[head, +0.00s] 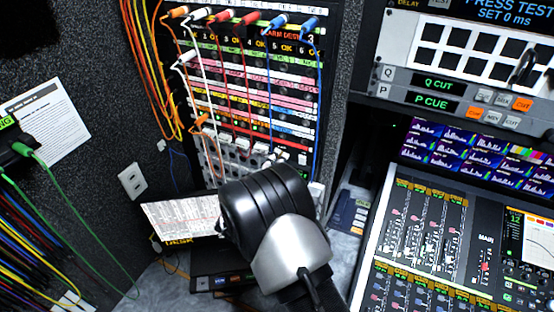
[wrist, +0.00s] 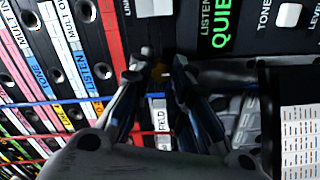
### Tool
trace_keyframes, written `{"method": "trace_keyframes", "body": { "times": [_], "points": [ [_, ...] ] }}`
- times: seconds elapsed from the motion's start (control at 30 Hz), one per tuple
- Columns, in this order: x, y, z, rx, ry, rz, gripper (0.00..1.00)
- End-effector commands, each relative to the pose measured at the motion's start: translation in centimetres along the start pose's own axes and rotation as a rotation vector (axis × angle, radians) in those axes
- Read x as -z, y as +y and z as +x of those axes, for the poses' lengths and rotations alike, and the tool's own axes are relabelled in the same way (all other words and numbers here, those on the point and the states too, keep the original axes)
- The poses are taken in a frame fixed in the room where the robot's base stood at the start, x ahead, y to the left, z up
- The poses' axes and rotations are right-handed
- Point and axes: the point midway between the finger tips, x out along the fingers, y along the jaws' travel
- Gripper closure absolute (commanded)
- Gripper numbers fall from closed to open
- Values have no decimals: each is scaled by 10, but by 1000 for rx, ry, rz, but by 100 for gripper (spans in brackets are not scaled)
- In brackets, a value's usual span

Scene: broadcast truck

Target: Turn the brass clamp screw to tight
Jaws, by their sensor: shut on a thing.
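The brass clamp screw (wrist: 160,70) shows in the wrist view only as a small dark-gold patch between the fingertips. My gripper (wrist: 157,72) is shut on it, one finger on either side, in front of a dark panel. Most of the screw is hidden by the fingers, so I cannot tell how far it is turned. In the head view my own black and silver wrist hides the fingertips and the screw.
A patch bay (head: 255,85) with coloured cables stands behind my arm. In the wrist view, blue and red cables (wrist: 60,101) cross left of the fingers.

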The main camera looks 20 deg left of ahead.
Motion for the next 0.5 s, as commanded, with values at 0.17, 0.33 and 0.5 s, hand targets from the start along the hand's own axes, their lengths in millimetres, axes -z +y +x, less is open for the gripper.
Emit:
{"method": "trace_keyframes", "body": {
  "times": [0.17, 0.33, 0.5],
  "points": [
    [1, 1, 0, -2, 3, -44, 100],
    [1, 1, 0, -2, 3, -59, 100],
    [1, 1, 0, -2, 3, -60, 100]
  ]
}}
